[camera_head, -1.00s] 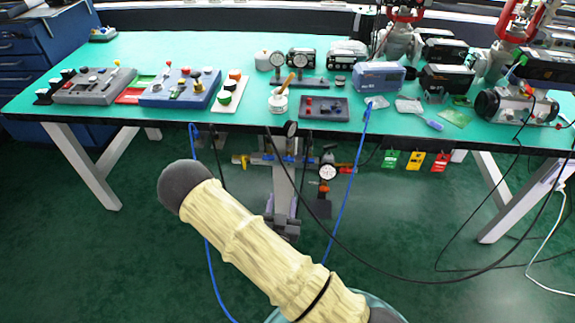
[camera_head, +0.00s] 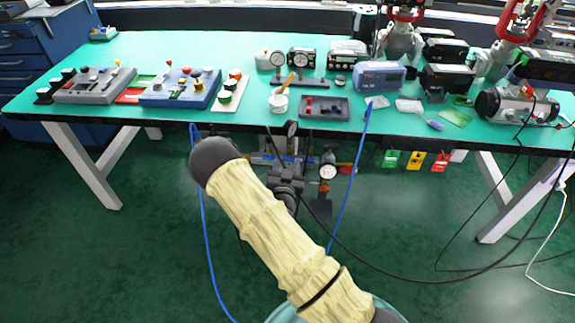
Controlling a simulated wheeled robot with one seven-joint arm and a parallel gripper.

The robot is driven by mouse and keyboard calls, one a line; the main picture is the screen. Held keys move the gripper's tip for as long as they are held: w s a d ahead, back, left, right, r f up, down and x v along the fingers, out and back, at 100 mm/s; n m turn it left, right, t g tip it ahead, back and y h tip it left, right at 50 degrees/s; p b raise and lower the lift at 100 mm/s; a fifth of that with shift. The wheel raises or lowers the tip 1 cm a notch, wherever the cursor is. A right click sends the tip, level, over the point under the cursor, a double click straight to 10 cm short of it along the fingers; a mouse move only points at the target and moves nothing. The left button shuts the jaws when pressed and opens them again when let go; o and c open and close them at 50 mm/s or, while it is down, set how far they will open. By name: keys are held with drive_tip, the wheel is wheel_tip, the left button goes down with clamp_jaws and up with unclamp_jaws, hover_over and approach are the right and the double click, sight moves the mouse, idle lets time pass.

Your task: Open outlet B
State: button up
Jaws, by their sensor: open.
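A pipe manifold with small valves hangs under the front edge of the table. Its red part (camera_head: 345,168) shows at the right, beside a round white-faced gauge (camera_head: 327,171). A blue part shows left of centre, and my sleeved arm partly hides the left end. No outlet letters are readable, so I cannot tell which valve is outlet B. My dark gripper (camera_head: 289,160) is in front of the middle of the manifold, with its fingers spread open and nothing visible between them. I cannot tell whether it touches a valve.
The green table (camera_head: 215,45) carries control boxes, gauges and devices above the manifold. A blue hose (camera_head: 345,190) and black cables hang close to the gripper. Green, yellow and red tags (camera_head: 415,160) hang at the right. Table legs stand either side.

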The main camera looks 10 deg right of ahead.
drive_tip(key=c, duration=0.7)
drive_tip(key=shift+m, duration=0.3)
drive_tip(key=m+b, duration=0.2)
drive_tip(key=m, duration=0.1)
drive_tip(key=shift+f+b, duration=0.2)
drive_tip(key=shift+b, duration=0.15)
drive_tip(key=m+b, duration=0.3)
drive_tip(key=m, duration=0.1)
drive_tip(key=shift+f+m+b, duration=0.1)
drive_tip(key=shift+m+b, duration=0.3)
drive_tip(key=m+b, duration=0.5)
drive_tip(key=shift+b, duration=0.35)
drive_tip(key=shift+m+b, duration=1.4)
drive_tip(key=shift+m, duration=0.1)
drive_tip(key=shift+r, duration=0.2)
